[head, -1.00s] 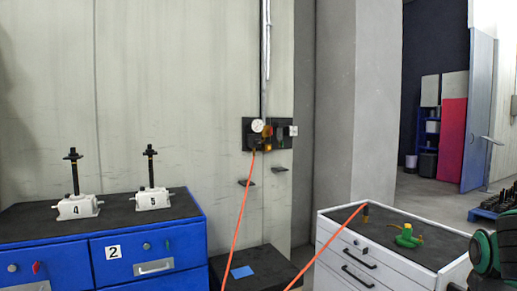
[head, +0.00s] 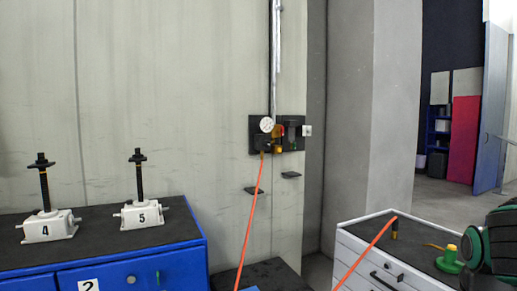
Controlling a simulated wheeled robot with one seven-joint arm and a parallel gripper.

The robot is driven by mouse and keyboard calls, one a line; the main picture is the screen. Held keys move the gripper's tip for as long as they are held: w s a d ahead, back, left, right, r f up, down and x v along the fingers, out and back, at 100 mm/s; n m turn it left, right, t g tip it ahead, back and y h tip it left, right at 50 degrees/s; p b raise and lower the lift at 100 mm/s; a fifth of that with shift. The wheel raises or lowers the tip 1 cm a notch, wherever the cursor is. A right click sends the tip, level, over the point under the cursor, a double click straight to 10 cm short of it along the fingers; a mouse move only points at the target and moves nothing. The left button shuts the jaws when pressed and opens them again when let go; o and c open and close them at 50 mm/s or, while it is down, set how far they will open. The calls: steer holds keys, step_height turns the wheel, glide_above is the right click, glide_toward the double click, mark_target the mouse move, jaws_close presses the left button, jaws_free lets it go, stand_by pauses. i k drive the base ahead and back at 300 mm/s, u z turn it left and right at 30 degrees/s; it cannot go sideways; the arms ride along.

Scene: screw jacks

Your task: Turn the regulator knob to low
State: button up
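The regulator unit is on a black wall plate (head: 291,144) at the lower end of a grey vertical pipe. It has a round white gauge (head: 266,124) and an orange-yellow part (head: 278,138) that may be the regulator knob; its setting is too small to read. An orange hose (head: 249,215) hangs from its lower left. Part of my arm, green and black, shows at the lower right edge. My gripper's fingers are not in view.
A blue cabinet (head: 185,257) at left carries two white screw jacks, 4 (head: 48,227) and 5 (head: 142,214). A white drawer cabinet (head: 352,246) stands at right with a green-yellow item (head: 449,259) on top. Small black wall brackets (head: 254,190) jut out below the regulator. A low black surface (head: 270,272) lies between the cabinets.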

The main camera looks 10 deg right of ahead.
mark_target(266, 143)
steer(key=z, duration=0.05)
steer(key=i, duration=0.95)
